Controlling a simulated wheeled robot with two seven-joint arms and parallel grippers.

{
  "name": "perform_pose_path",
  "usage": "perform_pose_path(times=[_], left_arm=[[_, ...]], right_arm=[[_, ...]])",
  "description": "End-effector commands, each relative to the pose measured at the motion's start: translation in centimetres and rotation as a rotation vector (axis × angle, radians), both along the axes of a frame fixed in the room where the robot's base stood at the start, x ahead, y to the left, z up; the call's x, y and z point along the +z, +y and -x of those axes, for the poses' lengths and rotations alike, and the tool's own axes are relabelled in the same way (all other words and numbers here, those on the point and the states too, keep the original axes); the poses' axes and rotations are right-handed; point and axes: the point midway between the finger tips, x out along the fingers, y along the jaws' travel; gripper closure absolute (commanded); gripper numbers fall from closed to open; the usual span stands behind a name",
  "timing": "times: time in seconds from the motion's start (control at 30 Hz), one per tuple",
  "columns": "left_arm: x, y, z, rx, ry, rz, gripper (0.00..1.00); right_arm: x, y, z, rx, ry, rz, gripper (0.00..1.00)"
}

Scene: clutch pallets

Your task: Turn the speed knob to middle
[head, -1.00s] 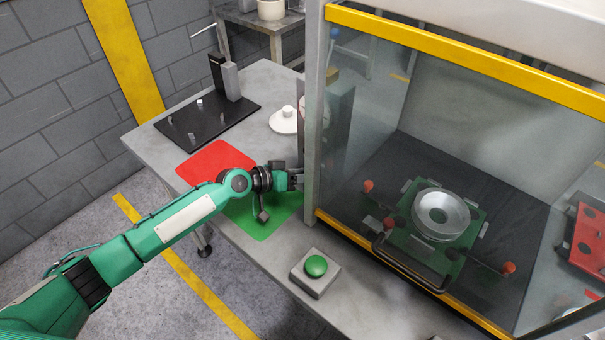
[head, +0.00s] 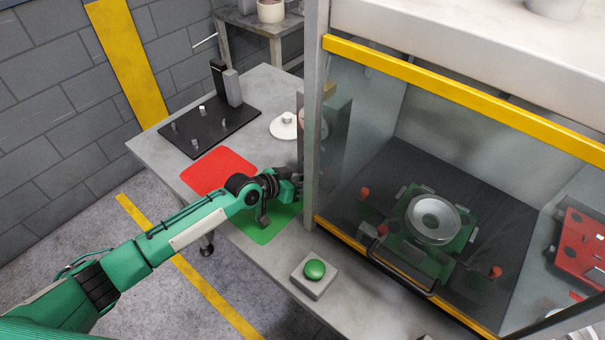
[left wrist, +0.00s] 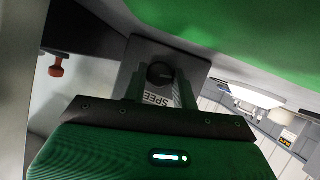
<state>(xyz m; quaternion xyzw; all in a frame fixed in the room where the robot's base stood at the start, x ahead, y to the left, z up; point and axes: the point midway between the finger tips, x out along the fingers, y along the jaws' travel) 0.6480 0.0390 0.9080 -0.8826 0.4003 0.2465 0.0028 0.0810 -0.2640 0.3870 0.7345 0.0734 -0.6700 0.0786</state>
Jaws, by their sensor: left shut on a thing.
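The speed knob (left wrist: 160,74) is a dark round knob on a grey panel (left wrist: 183,57) in the left wrist view. A white label with the letters "SPEE" (left wrist: 158,98) sits by it. My left gripper (left wrist: 157,84) has its fingers on either side of the knob and is shut on it. In the head view my left gripper (head: 297,186) is at the side post of the machine, and the knob is hidden there. The knob's pointer and scale marks cannot be made out. My right gripper is not in view.
The machine's post (head: 312,120) and glass front with a yellow bar (head: 440,90) stand just right of the gripper. A green button box (head: 314,272), red mat (head: 216,171) and green mat (head: 262,229) lie on the table. A black pegged board (head: 210,125) is farther back.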

Motion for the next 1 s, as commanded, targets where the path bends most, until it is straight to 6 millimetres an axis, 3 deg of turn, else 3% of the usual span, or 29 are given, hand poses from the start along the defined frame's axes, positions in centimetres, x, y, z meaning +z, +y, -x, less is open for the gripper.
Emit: perform_pose_path(times=[0.03,0.33,1.0], left_arm=[[0.7,-0.1,0.0,0.0,-0.019,-0.026,0.95],[0.5,-0.2,0.1,0.001,-0.122,-0.165,0.95],[0.2,-0.2,0.1,0.0,-0.168,-0.226,0.95]], right_arm=[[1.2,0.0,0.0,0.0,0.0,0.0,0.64],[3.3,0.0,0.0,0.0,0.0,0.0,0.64],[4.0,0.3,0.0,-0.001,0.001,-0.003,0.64]])
